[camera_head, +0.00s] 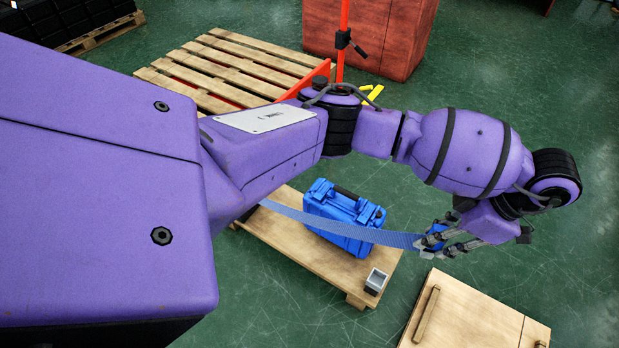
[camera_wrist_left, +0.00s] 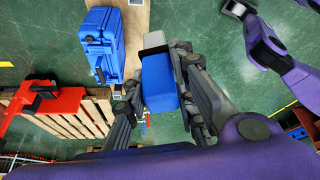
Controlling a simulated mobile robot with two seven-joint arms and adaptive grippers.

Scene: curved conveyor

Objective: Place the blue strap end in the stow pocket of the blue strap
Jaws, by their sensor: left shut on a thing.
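A blue strap (camera_head: 345,228) runs taut from behind my left arm, past the front of a blue case, to my left gripper (camera_head: 450,242). That gripper is shut on the blue strap end (camera_head: 434,238), held in the air right of the wooden board. In the left wrist view the strap end (camera_wrist_left: 158,82) sits between the fingers of my left gripper (camera_wrist_left: 157,100). The stow pocket appears to be the small grey open-topped box (camera_head: 375,281) at the board's front right, apart from the gripper. A grey shape just beyond the strap end in the wrist view may be this box. No right gripper is clearly seen.
The blue case (camera_head: 343,213) stands on the wooden board (camera_head: 305,252); it shows in the wrist view too (camera_wrist_left: 102,40). A wooden lid-like panel (camera_head: 470,315) lies front right. A slatted pallet (camera_head: 235,65) and a red-brown crate (camera_head: 395,35) are behind. Green floor is clear at right.

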